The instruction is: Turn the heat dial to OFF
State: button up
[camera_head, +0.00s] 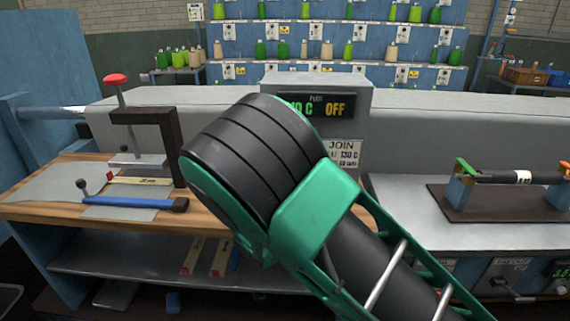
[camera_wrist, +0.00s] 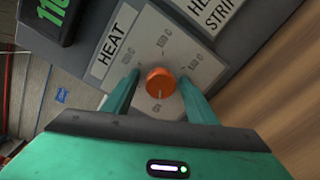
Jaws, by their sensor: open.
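The heat dial (camera_wrist: 160,82) is an orange round knob on a pale plate beside a label reading HEAT (camera_wrist: 114,40). Small marks stand around it on the plate; the one at its lower side is too small to read surely, and I cannot tell which mark the dial points to. My gripper (camera_wrist: 159,77) is open, with one green finger on each side of the dial. I cannot tell whether the fingers touch it. In the head view my arm hides the dial and my gripper.
A dark display (camera_head: 318,107) on the grey housing shows green digits and OFF in amber. A roller stand (camera_head: 500,200) sits at right. Shelves of bottles (camera_head: 340,45) line the back.

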jog(key=s, duration=1)
jog(key=shift+s+a, duration=0.2)
jog(key=shift+s, duration=0.1)
